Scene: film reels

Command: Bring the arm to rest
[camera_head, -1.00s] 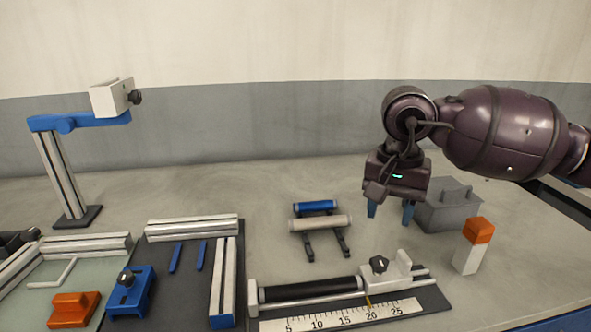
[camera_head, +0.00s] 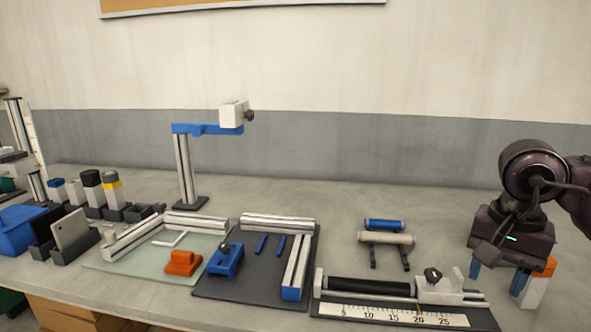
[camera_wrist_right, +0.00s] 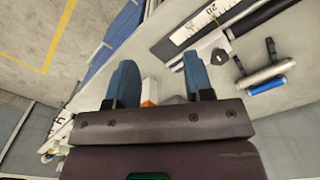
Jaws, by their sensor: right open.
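My right gripper (camera_head: 496,278) is at the right of the head view, with its blue fingers pointing down and apart. It is open and empty. It hangs in front of the white block with an orange top (camera_head: 536,284) and partly hides it. The right wrist view shows both blue fingers (camera_wrist_right: 157,82) spread with nothing between their tips. In that view the orange and white block (camera_wrist_right: 149,92) shows beyond the fingers. My left gripper is not in view.
A ruler bed with a black roller (camera_head: 370,286) lies left of the gripper. A small stand with blue and white rollers (camera_head: 386,239) is behind it. A blue-armed post (camera_head: 184,165), trays and several bottles (camera_head: 92,185) stand farther left. The bench behind the rollers is clear.

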